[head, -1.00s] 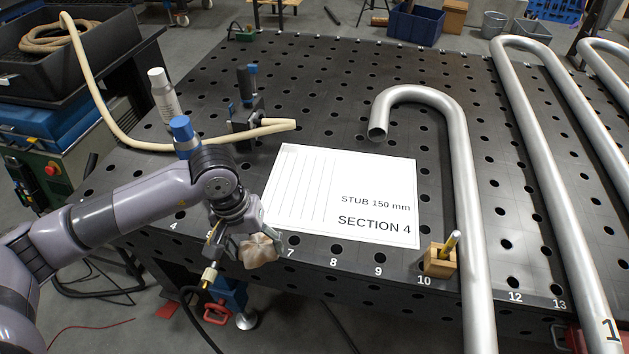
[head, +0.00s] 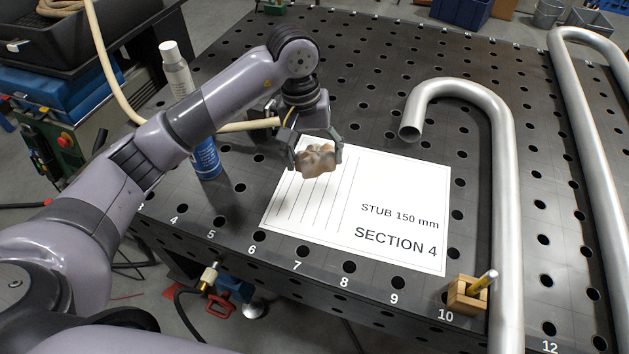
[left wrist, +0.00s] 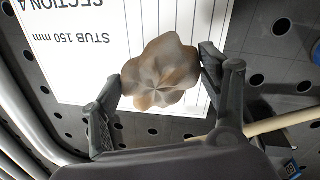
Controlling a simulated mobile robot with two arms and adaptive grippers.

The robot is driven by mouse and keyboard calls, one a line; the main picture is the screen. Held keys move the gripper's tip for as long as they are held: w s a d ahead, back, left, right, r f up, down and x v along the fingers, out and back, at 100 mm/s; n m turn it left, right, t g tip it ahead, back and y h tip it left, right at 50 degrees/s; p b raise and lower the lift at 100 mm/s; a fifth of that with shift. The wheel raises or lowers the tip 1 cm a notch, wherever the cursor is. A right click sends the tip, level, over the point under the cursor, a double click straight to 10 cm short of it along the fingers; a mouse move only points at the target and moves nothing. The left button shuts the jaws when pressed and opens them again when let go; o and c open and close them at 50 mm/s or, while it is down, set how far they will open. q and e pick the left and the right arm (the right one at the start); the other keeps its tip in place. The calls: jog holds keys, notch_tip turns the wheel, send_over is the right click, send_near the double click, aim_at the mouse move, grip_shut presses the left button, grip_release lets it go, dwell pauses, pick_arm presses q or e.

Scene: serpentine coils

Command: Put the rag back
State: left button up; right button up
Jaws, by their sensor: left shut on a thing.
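The rag (head: 317,160) is a crumpled beige-brown cloth. My left gripper (head: 316,152) is shut on it and holds it above the upper left part of the white sheet marked SECTION 4. In the left wrist view the rag (left wrist: 160,75) sits between the two fingers of the left gripper (left wrist: 158,82), with the sheet (left wrist: 75,50) behind it. My right gripper is not in view.
A silver bent pipe (head: 503,180) lies right of the sheet (head: 400,225). A spray can (head: 175,70), a blue can (head: 206,158) and a beige hose (head: 245,125) are at the left.

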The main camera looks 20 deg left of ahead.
pick_arm(q)
send_over(316, 195)
jog(key=f, duration=0.3)
jog(key=f+p, duration=0.1)
jog(key=f, duration=0.1)
jog(key=shift+a+f, duration=0.25)
notch_tip(316, 195, down, 4)
jog(key=shift+f+p, duration=0.15)
jog(key=shift+p, duration=0.3)
jog(key=shift+f, duration=0.35)
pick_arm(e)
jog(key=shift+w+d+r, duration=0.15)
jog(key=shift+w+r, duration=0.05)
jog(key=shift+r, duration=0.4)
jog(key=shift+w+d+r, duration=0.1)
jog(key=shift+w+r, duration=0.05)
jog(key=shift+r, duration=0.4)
pick_arm(q)
jog(key=shift+f+b, duration=0.2)
jog(key=shift+b, duration=0.1)
jog(key=o, duration=1.1)
jog(key=shift+r, duration=0.1)
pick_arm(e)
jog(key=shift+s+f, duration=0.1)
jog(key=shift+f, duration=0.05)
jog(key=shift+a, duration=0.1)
